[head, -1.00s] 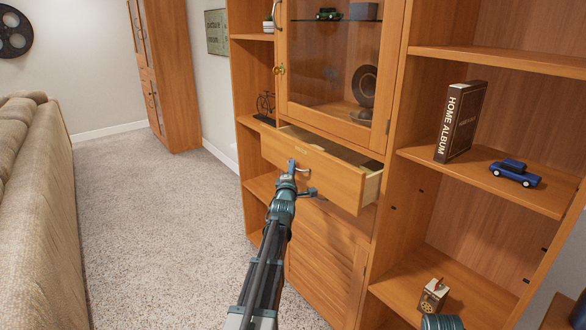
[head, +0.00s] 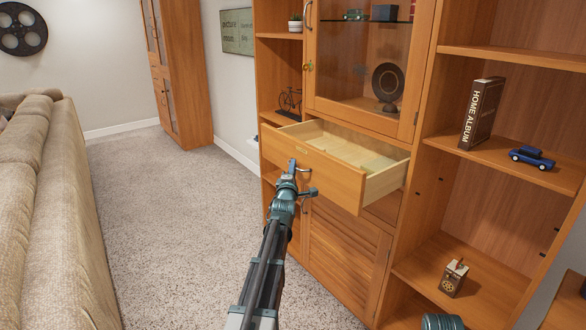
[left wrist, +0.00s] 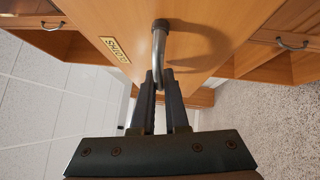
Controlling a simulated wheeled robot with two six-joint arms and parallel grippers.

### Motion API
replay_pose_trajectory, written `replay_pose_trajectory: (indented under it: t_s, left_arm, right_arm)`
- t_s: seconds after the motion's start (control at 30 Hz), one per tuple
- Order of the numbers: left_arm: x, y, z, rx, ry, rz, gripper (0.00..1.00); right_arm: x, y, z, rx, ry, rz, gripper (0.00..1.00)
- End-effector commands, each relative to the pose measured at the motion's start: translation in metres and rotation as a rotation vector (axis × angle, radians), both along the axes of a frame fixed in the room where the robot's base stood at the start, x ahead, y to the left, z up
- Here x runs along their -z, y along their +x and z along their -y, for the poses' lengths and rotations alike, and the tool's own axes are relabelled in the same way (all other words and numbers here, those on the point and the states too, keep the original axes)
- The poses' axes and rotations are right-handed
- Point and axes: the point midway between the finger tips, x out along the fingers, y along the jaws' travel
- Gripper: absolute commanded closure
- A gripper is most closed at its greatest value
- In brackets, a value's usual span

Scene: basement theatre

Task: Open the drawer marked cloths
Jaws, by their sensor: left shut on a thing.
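The cloths drawer (head: 335,181) is the wooden drawer below the glass door of the cabinet. It stands well out, and its pale inside shows, with a light patch near the right end that I cannot name. Its brass label plate (left wrist: 115,49) shows in the left wrist view, tilted, and reads as cloths. My left gripper (head: 297,174) is at the drawer front, shut on the curved metal handle (left wrist: 159,50), which runs between its two fingers in the left wrist view. My right gripper is not seen; only a teal part of my arm shows at the bottom right.
A louvred cupboard door (head: 342,252) is below the drawer. Shelves at the right hold a home album (head: 482,113), a blue toy car (head: 531,158) and a small box (head: 453,279). A beige sofa (head: 62,220) stands left. The carpet (head: 165,235) between is clear.

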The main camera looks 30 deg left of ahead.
Motion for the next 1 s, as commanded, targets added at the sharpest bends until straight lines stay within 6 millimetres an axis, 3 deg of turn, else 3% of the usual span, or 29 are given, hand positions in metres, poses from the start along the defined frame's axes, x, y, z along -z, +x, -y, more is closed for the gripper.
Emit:
replay_pose_trajectory:
  t_s: [0.03, 0.07, 0.2, 0.67, 0.87, 1.0]
  left_arm:
    - [0.001, 0.0, 0.001, 0.0, -0.001, -0.002, 1.0]
    - [0.001, 0.0, 0.001, 0.0, 0.0, -0.002, 0.83]
    - [0.0, 0.0, 0.0, 0.0, 0.001, -0.001, 0.58]
    - [0.001, -0.007, 0.003, 0.0, 0.001, 0.0, 0.58]
    - [0.005, -0.03, 0.013, 0.0, 0.001, 0.0, 0.58]
    - [0.01, -0.056, 0.024, 0.0, 0.001, 0.0, 0.58]
  right_arm:
    - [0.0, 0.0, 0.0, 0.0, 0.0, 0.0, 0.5]
    - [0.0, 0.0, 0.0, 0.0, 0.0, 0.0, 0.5]
    - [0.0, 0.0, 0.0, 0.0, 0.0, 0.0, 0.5]
    - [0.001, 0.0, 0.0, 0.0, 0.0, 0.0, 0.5]
    - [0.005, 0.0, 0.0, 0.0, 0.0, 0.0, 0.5]
    - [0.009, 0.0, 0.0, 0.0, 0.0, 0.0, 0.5]
